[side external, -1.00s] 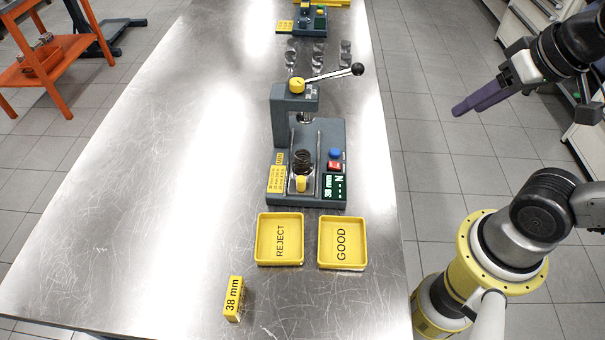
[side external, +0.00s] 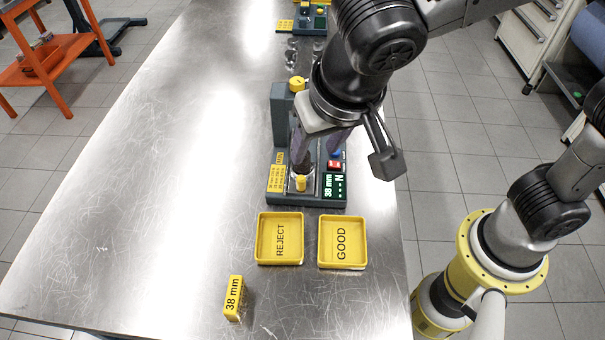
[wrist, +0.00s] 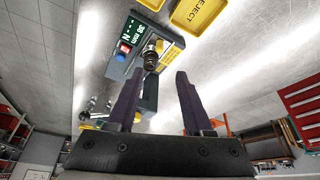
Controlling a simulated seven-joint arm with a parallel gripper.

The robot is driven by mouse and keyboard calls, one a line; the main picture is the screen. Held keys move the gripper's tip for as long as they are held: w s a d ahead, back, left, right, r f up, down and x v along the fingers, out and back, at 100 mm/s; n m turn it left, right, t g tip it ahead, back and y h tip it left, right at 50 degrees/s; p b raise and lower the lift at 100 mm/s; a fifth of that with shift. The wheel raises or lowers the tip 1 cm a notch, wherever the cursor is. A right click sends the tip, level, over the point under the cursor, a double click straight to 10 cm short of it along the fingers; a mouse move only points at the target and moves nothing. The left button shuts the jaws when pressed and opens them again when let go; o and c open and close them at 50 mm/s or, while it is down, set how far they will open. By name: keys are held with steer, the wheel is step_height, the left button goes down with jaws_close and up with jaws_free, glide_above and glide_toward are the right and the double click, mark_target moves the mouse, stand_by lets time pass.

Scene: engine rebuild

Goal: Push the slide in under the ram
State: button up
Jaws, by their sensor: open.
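The slide, with its yellow knob (side external: 300,184), sits at the front end of the grey spring tester (side external: 278,125). A dark coil spring (wrist: 150,58) shows at the slide in the wrist view. The ram is hidden behind my arm in the side view, and I cannot pick it out in the wrist view. My gripper (side external: 316,156) is open, its purple fingers pointing down over the slide area, close to the spring. In the wrist view its fingertips (wrist: 159,73) are wide apart with nothing held. I cannot tell whether a finger touches the spring or slide.
The tester's display (side external: 334,187) reads 38 mm, beside a red button (side external: 335,165). Yellow REJECT (side external: 280,262) and GOOD (side external: 343,265) trays stand in front. A yellow 38 mm block (side external: 234,299) stands nearer. The table's left side is clear.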

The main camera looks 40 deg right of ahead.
mark_target(301, 179)
steer(key=x, duration=1.3)
steer(key=shift+d+f, duration=0.15)
steer(key=shift+f, duration=0.15)
steer(key=shift+c, duration=0.2)
jaws_close()
stand_by(0.7)
